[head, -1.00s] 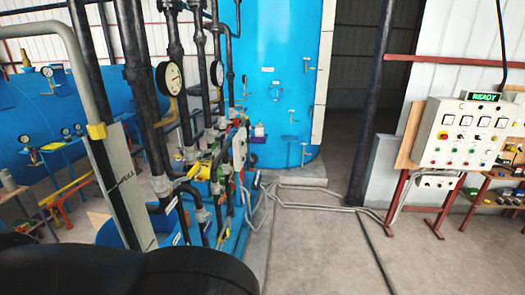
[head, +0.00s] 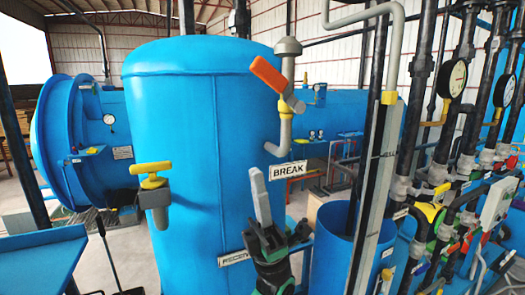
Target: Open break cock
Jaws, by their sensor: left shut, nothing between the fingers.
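The break cock has an orange lever (head: 277,82) on a thin pipe (head: 286,135) rising beside the large blue tank. The lever slants from upper left down to the pipe. A white BREAK label (head: 288,172) sits below it. My right gripper is not in view.
The large blue tank (head: 180,105) fills the middle. A yellow-handled valve (head: 151,176) sticks out on its left. A grey bent pipe (head: 397,50) and dark pipes with gauges (head: 453,78) crowd the right. A blue vessel door (head: 65,135) stands at the left.

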